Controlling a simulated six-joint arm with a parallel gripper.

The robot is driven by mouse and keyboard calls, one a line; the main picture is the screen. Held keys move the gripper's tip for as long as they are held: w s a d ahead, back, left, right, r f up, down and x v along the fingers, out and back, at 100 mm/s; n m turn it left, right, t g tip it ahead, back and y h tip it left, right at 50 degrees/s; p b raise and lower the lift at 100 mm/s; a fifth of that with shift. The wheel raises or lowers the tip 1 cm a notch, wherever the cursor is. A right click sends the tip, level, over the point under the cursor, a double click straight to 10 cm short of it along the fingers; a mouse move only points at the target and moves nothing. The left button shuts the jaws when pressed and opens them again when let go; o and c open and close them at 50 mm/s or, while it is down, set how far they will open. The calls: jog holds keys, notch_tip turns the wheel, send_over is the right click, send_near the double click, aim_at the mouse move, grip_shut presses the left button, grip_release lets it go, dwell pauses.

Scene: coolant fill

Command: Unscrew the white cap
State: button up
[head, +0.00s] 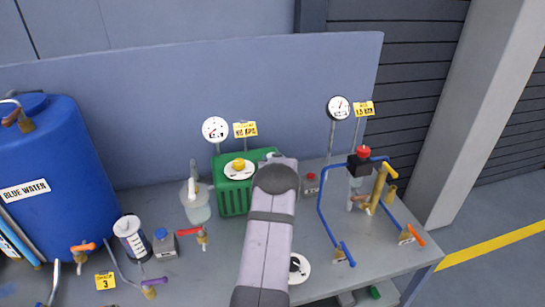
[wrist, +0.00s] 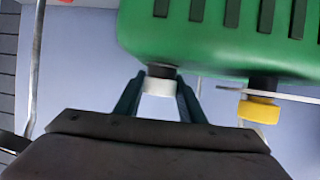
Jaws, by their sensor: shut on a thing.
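The white cap (wrist: 159,87) sits on a short dark neck of the green ribbed tank (wrist: 225,35). My gripper (wrist: 158,92) has its two dark fingers on either side of the cap in the wrist view, shut on it. The cap is still against the neck; whether its thread is loose cannot be told. In the head view the green tank (head: 232,197) stands on the bench, and my arm covers its right part, hiding the cap and fingers.
A yellow cap (wrist: 258,110) on a pale disc is beside the white cap. A gauge (head: 215,129) stands behind the tank. Blue piping (head: 322,210) with valves is to the right. A clear jug (head: 197,205) and a big blue drum (head: 50,150) are to the left.

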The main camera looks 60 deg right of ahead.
jog(key=shift+d+r+n+t+y+p, duration=0.1)
jog(key=shift+r+n+t+y+p, duration=0.25)
jog(key=shift+p, duration=0.85)
jog(key=shift+d+r+n+t+y+p, duration=0.1)
jog(key=shift+n+t+y+p, duration=0.3)
jog(key=shift+p, duration=0.75)
jog(key=shift+a+f+n+t+p, duration=0.1)
jog(key=shift+f+n+t+p, duration=0.15)
jog(key=shift+n+t+p, duration=0.15)
jog(key=shift+n+y, duration=0.25)
jog(key=shift+y, duration=0.1)
jog(key=shift+n+t+y, duration=0.35)
jog(key=shift+n+y, duration=0.05)
jog(key=shift+b, duration=0.55)
jog(key=shift+n+y, duration=0.3)
jog(key=shift+n+t+y+b, duration=0.3)
jog(key=shift+b, duration=0.3)
jog(key=shift+w+n+t+y+b, duration=0.1)
jog(key=shift+n+t+y+b, duration=0.2)
jog(key=shift+b, duration=0.6)
jog(key=shift+n+y+b, duration=0.3)
jog(key=shift+y+b, duration=0.1)
jog(key=shift+b, duration=0.45)
